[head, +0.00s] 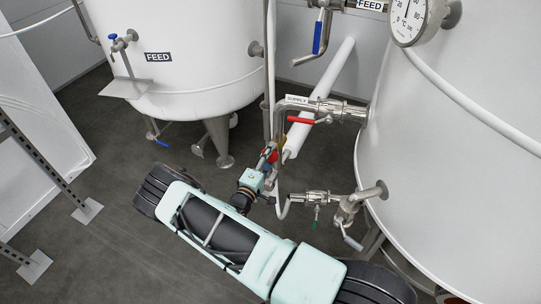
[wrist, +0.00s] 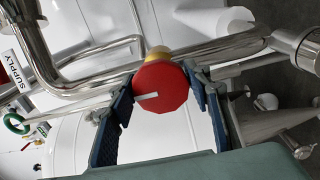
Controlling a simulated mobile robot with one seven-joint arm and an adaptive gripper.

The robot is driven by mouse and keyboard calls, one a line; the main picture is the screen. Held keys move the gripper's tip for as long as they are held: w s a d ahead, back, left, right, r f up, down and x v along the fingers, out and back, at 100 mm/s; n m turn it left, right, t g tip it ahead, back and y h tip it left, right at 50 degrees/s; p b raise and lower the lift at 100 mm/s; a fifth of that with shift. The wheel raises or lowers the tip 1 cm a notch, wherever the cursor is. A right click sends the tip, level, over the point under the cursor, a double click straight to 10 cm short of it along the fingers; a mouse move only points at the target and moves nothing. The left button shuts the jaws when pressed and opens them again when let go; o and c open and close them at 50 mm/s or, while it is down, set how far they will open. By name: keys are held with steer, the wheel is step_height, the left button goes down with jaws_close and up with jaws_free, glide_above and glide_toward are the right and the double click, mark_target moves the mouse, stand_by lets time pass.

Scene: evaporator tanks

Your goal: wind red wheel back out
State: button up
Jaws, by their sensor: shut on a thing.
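The red wheel (wrist: 165,92) faces me in the wrist view, with a white mark pointing left from near its middle. A brass-coloured part (wrist: 157,53) shows just behind it, on the steel pipework. My gripper (wrist: 161,80) is shut on the wheel, one dark blue finger on its left side and one on its right. In the head view my gripper (head: 267,163) reaches the pipes beside the right tank, and only a little of the red wheel (head: 272,155) shows past the fingers.
A red lever handle (head: 301,120) sits on the pipe just above, by the SUPPLY label (head: 297,99). A lower valve (head: 316,197) with a green handle is close at the right. The large right tank (head: 450,170) and left FEED tank (head: 190,60) flank the pipes. Floor is open at lower left.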

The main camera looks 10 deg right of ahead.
steer(key=o, duration=1.1)
steer(key=shift+s, duration=0.1)
steer(key=v, duration=1.2)
